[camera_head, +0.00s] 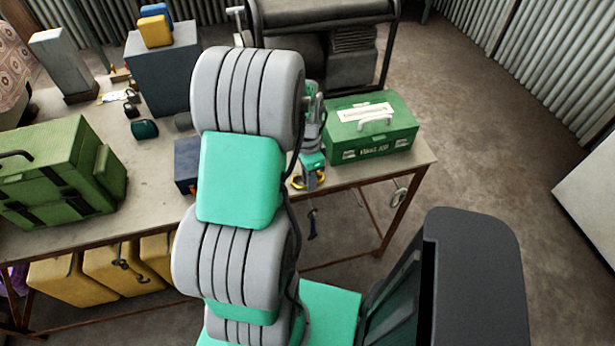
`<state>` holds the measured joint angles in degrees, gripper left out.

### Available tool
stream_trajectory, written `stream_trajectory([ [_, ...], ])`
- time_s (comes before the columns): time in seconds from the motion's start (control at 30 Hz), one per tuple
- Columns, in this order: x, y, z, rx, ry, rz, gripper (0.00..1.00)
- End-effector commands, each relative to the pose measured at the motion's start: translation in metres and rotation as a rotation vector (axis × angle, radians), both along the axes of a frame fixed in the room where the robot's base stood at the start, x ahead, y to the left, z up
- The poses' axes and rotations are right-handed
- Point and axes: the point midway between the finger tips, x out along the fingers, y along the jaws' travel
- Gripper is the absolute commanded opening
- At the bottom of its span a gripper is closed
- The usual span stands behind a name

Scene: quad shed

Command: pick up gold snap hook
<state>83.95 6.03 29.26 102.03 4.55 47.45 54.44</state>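The gold snap hook (297,182) is a small yellow-gold piece at the front edge of the workbench, just left of the green first aid box. My gripper (311,184) points down right at the hook, and gold shows on both sides of its fingers. The fingers are tiny in this view and overlap the hook. I cannot tell whether they are closed on it or only around it. My own arm covers the bench to the left of the gripper.
The green first aid box (370,128) stands close right of my gripper. A dark blue box (187,165) is to the left, partly behind my arm. A large green case (58,172) fills the bench's left side. The workbench (160,168) has bare room between.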

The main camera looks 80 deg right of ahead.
Motion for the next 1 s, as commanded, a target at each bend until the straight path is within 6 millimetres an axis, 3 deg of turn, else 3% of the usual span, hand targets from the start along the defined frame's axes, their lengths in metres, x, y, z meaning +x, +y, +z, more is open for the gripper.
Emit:
stream_trajectory([
  [0.07,0.0001,0.0000,0.0000,0.000,0.000,0.001,0.20],
  [0.3,0.0002,0.0000,0.0002,0.000,0.000,0.001,0.00],
  [1.0,0.0003,-0.0007,0.0043,-0.002,-0.001,0.001,0.00],
])
